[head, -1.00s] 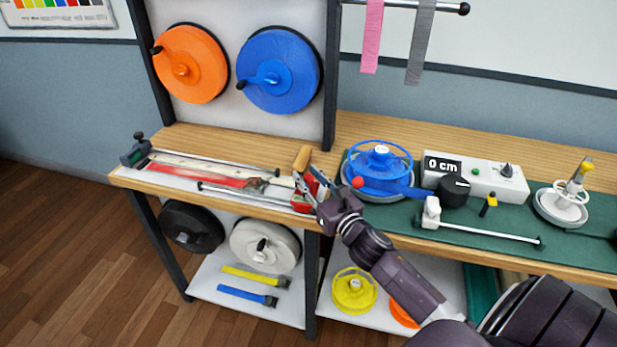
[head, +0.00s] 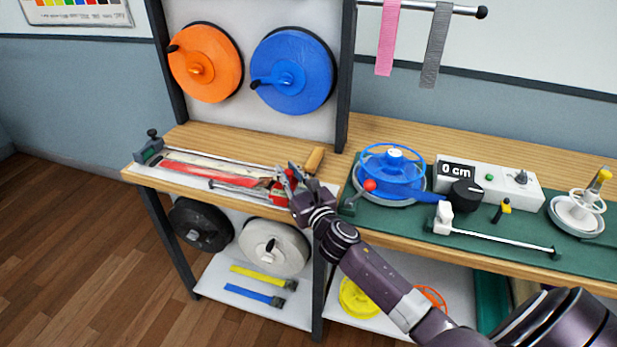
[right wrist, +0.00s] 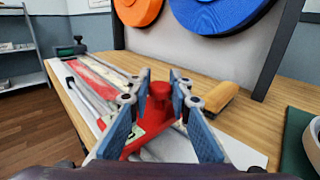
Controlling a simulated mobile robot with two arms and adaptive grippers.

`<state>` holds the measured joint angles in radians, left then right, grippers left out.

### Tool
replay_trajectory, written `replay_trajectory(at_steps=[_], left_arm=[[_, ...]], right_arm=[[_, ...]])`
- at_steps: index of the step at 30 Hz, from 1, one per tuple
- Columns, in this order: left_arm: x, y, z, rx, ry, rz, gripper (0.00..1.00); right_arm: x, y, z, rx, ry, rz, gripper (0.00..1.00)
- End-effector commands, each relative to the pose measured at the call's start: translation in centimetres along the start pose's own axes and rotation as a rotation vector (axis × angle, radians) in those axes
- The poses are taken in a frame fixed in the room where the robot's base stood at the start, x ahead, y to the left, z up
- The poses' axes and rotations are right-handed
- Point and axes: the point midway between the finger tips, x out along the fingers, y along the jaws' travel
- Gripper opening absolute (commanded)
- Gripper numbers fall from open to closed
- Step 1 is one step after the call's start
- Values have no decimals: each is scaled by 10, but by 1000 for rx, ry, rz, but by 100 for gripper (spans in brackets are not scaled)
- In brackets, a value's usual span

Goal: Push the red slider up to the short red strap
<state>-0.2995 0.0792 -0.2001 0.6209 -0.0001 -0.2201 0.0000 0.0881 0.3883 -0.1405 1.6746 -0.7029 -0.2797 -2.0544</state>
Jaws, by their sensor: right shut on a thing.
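The red slider (right wrist: 160,104) has an upright knob and a red base on the white board (right wrist: 238,152). My right gripper (right wrist: 160,88) is shut on the knob, one blue-padded finger on each side. In the head view the gripper (head: 284,181) hides most of the slider. The red strap (head: 222,177) lies flat on the board to the left, also showing in the right wrist view (right wrist: 95,76). Its near end is close to the slider, partly behind the left finger, so I cannot tell whether they touch. My left gripper is not in view.
A wooden handle (head: 314,160) lies just right of the gripper. A dark green clamp (head: 149,148) stands at the board's far left end. A thin metal rod (head: 235,188) runs along the board's front. A blue reel (head: 392,172) stands to the right on the green mat.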

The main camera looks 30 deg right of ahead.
Motion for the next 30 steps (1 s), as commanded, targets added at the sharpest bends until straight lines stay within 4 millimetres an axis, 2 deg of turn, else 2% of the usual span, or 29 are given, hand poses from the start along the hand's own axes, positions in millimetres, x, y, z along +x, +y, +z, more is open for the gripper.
replay_trajectory(at_steps=[4, 14, 15, 18, 30], left_arm=[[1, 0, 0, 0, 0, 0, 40], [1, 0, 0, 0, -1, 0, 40], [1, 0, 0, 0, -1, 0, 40], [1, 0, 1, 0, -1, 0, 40], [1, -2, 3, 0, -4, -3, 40]], right_arm=[[11, 11, 0, 0, 1, 1, 0], [12, 13, 0, 0, 0, 2, 0], [12, 13, 0, 0, 0, 3, 23], [12, 13, 0, 0, 0, 2, 34], [6, 12, -1, -2, 1, 1, 35]])
